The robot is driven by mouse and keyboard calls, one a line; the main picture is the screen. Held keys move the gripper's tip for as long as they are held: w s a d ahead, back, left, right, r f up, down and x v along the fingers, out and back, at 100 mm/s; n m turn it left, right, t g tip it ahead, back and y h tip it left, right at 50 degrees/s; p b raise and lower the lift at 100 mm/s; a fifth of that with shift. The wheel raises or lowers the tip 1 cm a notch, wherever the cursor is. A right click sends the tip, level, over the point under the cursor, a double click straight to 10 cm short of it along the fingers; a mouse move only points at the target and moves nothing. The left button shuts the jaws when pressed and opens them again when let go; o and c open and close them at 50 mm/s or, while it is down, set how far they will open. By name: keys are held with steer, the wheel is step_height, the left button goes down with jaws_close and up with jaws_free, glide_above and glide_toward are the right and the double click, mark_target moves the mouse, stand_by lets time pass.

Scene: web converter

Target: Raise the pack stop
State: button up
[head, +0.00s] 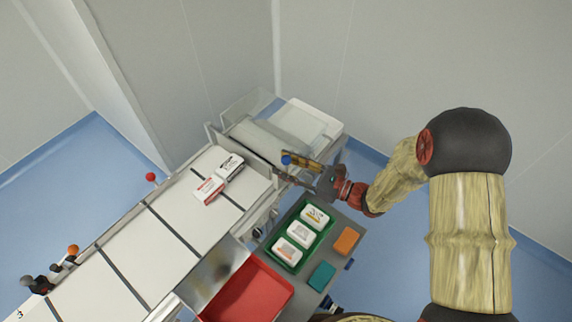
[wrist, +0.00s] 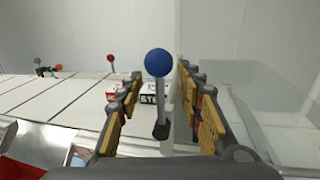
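A lever with a blue ball knob (wrist: 157,63) stands upright between the two fingers of my gripper (wrist: 160,80) in the wrist view. The fingers are apart, with a gap visible on each side of the lever; contact is not seen. In the head view the blue knob (head: 286,160) shows at my gripper (head: 291,168), beside the conveyor's upper end. A grey upright plate (head: 246,154) crosses the conveyor there, just past two white packs (head: 220,180). I cannot tell whether this plate is the pack stop, nor whether the blue lever works it.
A red-knobbed lever (head: 151,177) stands on the conveyor's far side. Orange and black knobs (head: 72,250) are at its lower left. A green tray (head: 283,262) with white packs, orange and teal blocks, and a red bin (head: 250,290) lie near side. Clear guarding (wrist: 240,60) stands right of my fingers.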

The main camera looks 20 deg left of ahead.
steer(key=shift+c, duration=1.2)
jaws_close()
